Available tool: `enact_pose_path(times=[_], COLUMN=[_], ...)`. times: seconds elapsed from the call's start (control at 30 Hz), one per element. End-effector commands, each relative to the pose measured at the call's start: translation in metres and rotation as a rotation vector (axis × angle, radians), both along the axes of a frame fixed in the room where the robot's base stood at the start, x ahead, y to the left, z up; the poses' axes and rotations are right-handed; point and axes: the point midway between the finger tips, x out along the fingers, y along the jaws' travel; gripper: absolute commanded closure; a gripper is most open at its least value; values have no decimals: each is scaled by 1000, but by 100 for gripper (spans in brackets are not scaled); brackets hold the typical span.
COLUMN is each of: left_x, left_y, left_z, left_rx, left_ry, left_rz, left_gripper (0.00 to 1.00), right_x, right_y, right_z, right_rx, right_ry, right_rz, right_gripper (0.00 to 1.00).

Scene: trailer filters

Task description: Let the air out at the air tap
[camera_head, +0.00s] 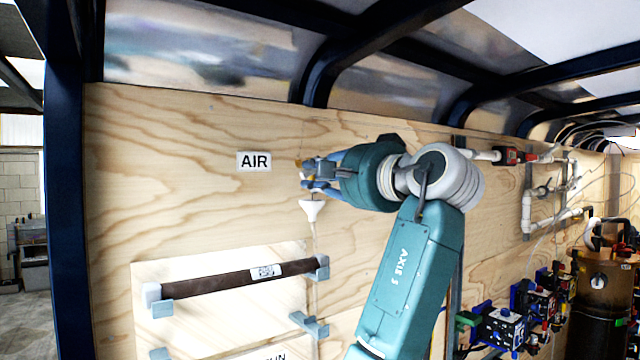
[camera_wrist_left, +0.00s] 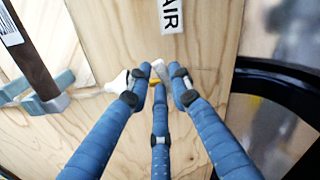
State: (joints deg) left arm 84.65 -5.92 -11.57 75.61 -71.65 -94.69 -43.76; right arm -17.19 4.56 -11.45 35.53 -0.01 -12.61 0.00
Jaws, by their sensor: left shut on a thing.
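The air tap is on the plywood wall just right of and below the AIR label (camera_head: 254,161). My left gripper (camera_head: 308,176) is at the tap and mostly hides it in the head view. In the left wrist view, the three blue fingers (camera_wrist_left: 158,80) close around the tap, whose pale end (camera_wrist_left: 160,69) and a small yellow part show between the tips. A white funnel (camera_head: 312,210) sits just below the fingers; it also shows left of the fingertips in the left wrist view (camera_wrist_left: 119,84). The right gripper is not in view.
A dark filter tube (camera_head: 220,283) lies in grey brackets (camera_head: 319,268) below the tap. A dark blue frame post (camera_head: 66,180) stands left. White pipework (camera_head: 530,205) and pump units (camera_head: 500,326) are at the right. Bare plywood surrounds the label.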

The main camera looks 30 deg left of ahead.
Motion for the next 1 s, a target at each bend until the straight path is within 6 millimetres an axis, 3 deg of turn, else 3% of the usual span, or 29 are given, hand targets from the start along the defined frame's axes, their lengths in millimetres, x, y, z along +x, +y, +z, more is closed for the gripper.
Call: enact_pose_path(times=[0.5, 1.0], left_x=[-4, -5], left_y=[2, 2], left_z=[12, 14], left_rx=[138, 170], left_ry=[332, 407], left_rz=[-1, -1], left_gripper=[100, 100], right_x=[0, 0], right_y=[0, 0], right_z=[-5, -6], right_rx=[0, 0], right_ry=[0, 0], right_rz=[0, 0], right_gripper=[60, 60])
